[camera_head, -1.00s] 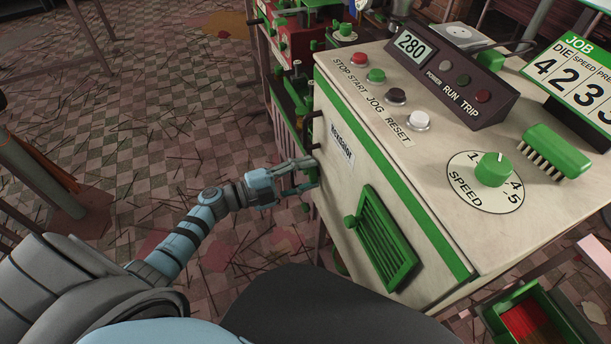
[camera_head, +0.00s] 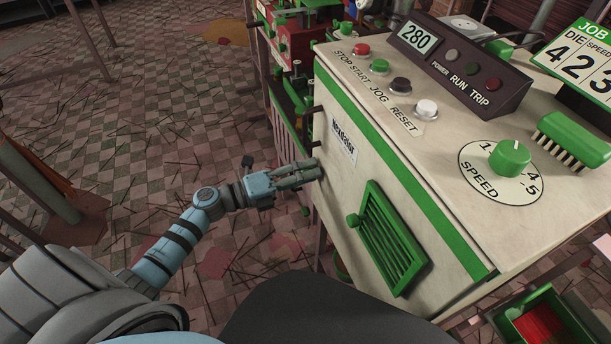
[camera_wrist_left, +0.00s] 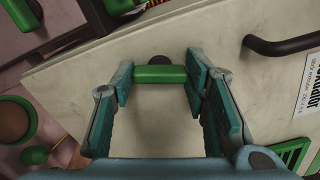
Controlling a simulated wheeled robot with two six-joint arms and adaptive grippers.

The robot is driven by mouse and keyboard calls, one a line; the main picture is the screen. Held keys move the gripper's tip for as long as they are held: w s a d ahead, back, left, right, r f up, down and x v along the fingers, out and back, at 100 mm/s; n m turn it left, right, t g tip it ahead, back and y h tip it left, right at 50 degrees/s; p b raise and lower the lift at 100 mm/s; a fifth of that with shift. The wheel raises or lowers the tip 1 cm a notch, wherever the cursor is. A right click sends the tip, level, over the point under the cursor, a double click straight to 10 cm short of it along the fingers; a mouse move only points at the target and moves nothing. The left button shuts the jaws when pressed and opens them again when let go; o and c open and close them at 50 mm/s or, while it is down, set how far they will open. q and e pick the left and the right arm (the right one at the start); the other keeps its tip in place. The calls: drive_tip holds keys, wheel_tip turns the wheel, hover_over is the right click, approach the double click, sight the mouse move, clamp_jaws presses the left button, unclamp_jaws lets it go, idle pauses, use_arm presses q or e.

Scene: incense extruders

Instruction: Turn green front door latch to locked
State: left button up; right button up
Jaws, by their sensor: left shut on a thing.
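The green latch (camera_wrist_left: 160,74) is a short bar on the machine's cream front door (camera_wrist_left: 228,28). It lies level across the left wrist view, with a dark round pivot just behind it. My left gripper (camera_head: 318,170) is at the left part of the front face, its fingers pointing at the panel. In the left wrist view its teal fingers (camera_wrist_left: 160,80) are shut on the latch, one at each end of the bar. In the head view the gripper hides the latch. My right gripper is not in view.
A dark bar handle (camera_wrist_left: 285,45) is right of the latch in the wrist view. A green slatted vent (camera_head: 395,238) with a knob sits lower on the front face. The machine's top carries buttons and a speed dial (camera_head: 510,158). Open tiled floor lies left.

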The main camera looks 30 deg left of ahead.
use_arm(q)
drive_tip(key=shift+m, duration=0.3)
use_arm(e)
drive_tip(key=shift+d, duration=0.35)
use_arm(q)
drive_tip(key=o, duration=1.1)
drive_tip(key=shift+o, duration=0.2)
drive_tip(key=v, duration=1.2)
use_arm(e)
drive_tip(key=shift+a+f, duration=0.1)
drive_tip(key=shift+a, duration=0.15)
